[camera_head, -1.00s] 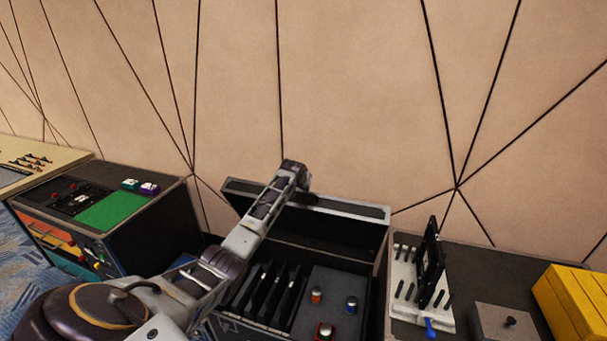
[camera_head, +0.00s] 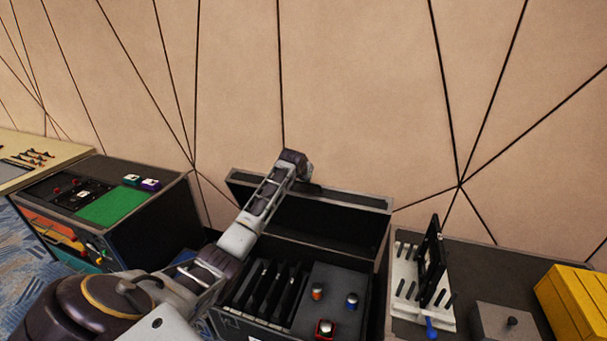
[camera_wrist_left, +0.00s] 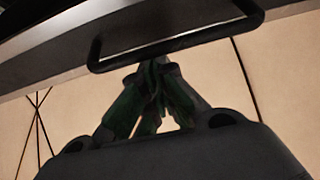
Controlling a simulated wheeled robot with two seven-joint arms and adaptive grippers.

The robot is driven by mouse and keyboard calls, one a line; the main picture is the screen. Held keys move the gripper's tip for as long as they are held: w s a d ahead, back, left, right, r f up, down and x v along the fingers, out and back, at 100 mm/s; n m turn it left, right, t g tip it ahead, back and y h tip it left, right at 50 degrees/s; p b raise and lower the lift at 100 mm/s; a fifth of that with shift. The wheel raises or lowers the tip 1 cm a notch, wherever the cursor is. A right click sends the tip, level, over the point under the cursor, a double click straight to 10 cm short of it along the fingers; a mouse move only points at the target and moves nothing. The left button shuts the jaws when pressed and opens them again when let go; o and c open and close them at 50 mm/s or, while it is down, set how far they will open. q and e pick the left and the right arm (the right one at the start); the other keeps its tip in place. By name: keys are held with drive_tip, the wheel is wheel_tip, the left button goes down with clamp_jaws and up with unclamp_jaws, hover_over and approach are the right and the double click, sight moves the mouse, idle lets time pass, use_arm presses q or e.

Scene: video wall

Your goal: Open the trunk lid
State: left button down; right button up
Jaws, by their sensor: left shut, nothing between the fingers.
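The trunk (camera_head: 228,327) stands at bottom centre in the head view. Its dark lid (camera_head: 340,222) is raised and leans back toward the wall, with its hollow inner side showing. My left arm reaches across the trunk, and the left gripper (camera_head: 297,162) is at the lid's upper edge, left of its middle. In the left wrist view the gripper's fingers (camera_wrist_left: 153,75) are shut together and empty. Their tips are close to a dark looped bar (camera_wrist_left: 95,55) on a dark panel; I cannot tell whether they touch it. My right gripper is out of view.
Inside the trunk are black upright slots (camera_head: 275,287) and a grey panel (camera_head: 330,287) with small coloured items. A white rack (camera_head: 408,285) and yellow box (camera_head: 575,300) stand right. A console with a green top (camera_head: 112,205) stands left. The wall is close behind.

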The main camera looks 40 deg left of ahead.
use_arm(q)
drive_tip(key=v, duration=0.6)
drive_tip(key=shift+s+r+b, duration=0.2)
drive_tip(key=shift+s+b, duration=0.05)
drive_tip(key=shift+b, duration=0.15)
idle(0.4)
drive_tip(key=shift+d+f, duration=0.1)
